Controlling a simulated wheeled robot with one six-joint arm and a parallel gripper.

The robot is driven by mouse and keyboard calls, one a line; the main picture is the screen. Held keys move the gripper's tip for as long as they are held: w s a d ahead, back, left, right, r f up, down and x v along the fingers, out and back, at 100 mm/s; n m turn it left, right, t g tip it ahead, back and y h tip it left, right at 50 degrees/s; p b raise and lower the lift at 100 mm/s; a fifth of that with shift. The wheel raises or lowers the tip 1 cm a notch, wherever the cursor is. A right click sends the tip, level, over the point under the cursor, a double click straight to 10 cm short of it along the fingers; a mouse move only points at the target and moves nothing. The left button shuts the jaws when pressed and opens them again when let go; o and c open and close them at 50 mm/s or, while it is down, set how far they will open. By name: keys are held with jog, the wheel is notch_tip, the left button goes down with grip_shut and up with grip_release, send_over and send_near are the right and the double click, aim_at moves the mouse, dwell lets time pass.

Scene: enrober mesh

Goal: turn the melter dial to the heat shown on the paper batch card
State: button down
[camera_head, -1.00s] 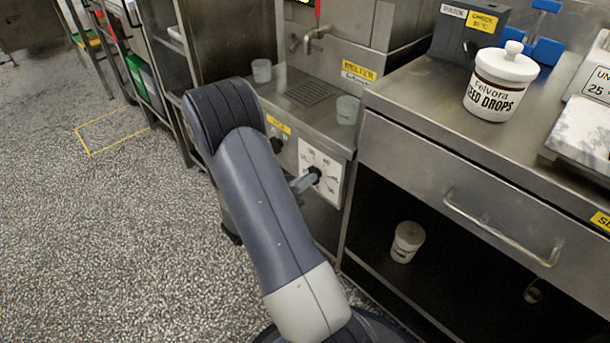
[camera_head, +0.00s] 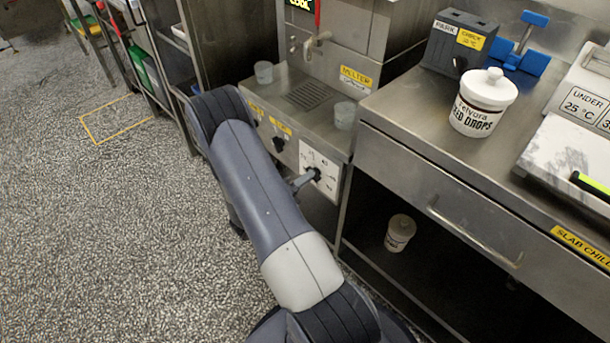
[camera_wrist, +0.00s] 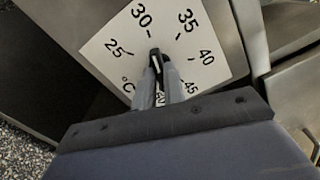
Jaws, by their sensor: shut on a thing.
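The melter dial is a black knob (camera_wrist: 155,57) on a white square scale plate (camera_wrist: 102,45) marked 25, 30, 35, 40 and 45 and °C. The head view also shows the plate (camera_head: 331,187), on the front of the steel melter (camera_head: 348,135). My gripper (camera_wrist: 158,68) is shut on the knob, with its fingers either side of it. In the head view my gripper (camera_head: 305,181) reaches the knob from the left. The fingers hide part of the lower scale. I cannot tell the exact setting of the knob. I cannot make out a paper batch card.
A lidded white jar (camera_head: 482,103) stands on the steel counter (camera_head: 405,115) right of the melter. A drawer handle (camera_head: 470,234) sticks out below it.

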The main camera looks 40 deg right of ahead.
jog(key=shift+n, duration=0.3)
jog(key=c, duration=1.5)
grip_release()
jog(key=shift+a, duration=0.1)
jog(key=a, duration=0.7)
jog(key=s+a+p, duration=0.1)
jog(key=a, duration=0.2)
jog(key=shift+a, duration=0.35)
jog(key=d, duration=0.7)
jog(key=w+d+b, duration=0.1)
jog(key=d, duration=0.3)
